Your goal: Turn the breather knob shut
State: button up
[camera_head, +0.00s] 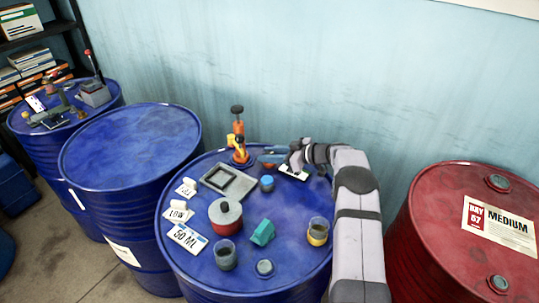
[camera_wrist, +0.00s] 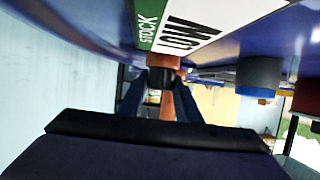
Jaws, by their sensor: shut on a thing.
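The pump-like fitting (camera_head: 238,135) stands upright at the back of the middle blue drum (camera_head: 280,215). It has orange and yellow parts and a dark cap on top. My gripper (camera_head: 262,158) reaches in low from the right, with blue fingers at the fitting's lower part. In the wrist view the fingers of my gripper (camera_wrist: 164,100) close from both sides on a small dark part, which I take as the breather knob (camera_wrist: 155,97). Orange parts of the fitting (camera_wrist: 164,62) show behind it. The fingers hide most of the knob, so its turned position cannot be told.
A white card (camera_head: 293,172) lies under my wrist; its green label shows in the wrist view (camera_wrist: 148,22). A blue cap (camera_head: 267,183), a grey tray (camera_head: 229,182), a red pot (camera_head: 225,216), a teal block (camera_head: 262,232) and cups stand nearby. The wall is close behind.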

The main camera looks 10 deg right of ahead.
jog(key=shift+w+r+n+g+y+b, duration=0.1)
jog(key=shift+r+n+g+y+b, duration=0.1)
jog(key=shift+n+g+y+b, duration=0.65)
jog(key=shift+h, duration=0.35)
jog(key=o, duration=1.1)
jog(key=shift+f, duration=0.1)
jog(key=shift+c, duration=0.2)
jog(key=shift+b, duration=0.3)
jog(key=shift+b+v, duration=0.85)
jog(key=shift+v, duration=2.8)
